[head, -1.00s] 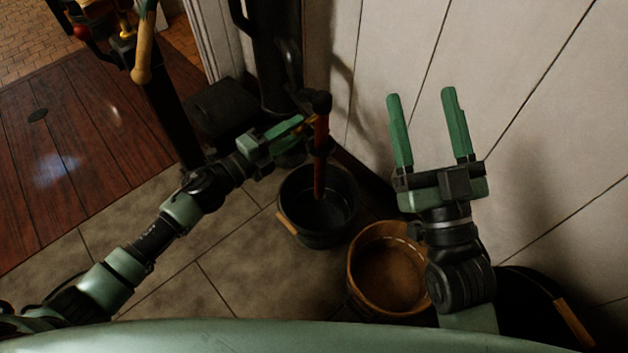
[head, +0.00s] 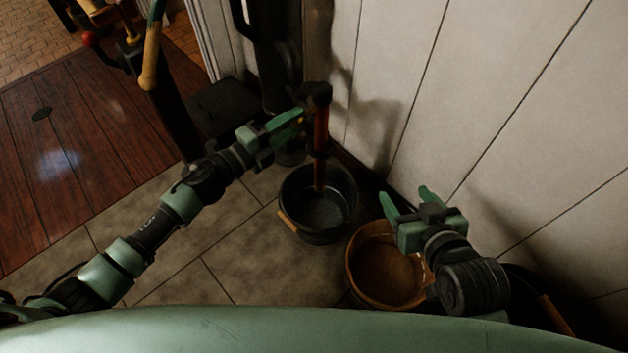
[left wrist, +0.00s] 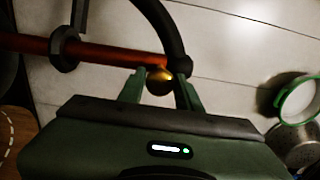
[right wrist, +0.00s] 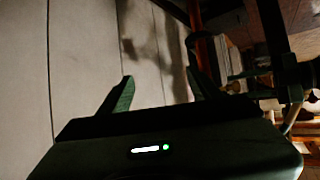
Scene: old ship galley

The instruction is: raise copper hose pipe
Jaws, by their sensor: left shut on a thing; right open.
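The copper hose pipe (head: 320,140) stands nearly upright above a dark bucket, with a black fitting at its top. Its lower end shows over the bucket's opening; I cannot tell whether it touches anything. It also crosses the left wrist view (left wrist: 110,54), with a dark collar and a curved black hose. My left gripper (head: 300,116) is at the pipe's upper part. In the left wrist view its fingers are shut on a small brass piece (left wrist: 160,84) by the black end fitting. My right gripper (head: 405,194) is open and empty, above the wooden bucket, apart from the pipe.
The dark bucket (head: 289,205) and the wooden bucket (head: 352,268) stand on the tiled floor by the white plank wall (head: 480,90). Another dark bucket (head: 555,325) is partly hidden at the lower right. A black stove-like body (head: 270,60) stands behind the pipe. Tiles at left are clear.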

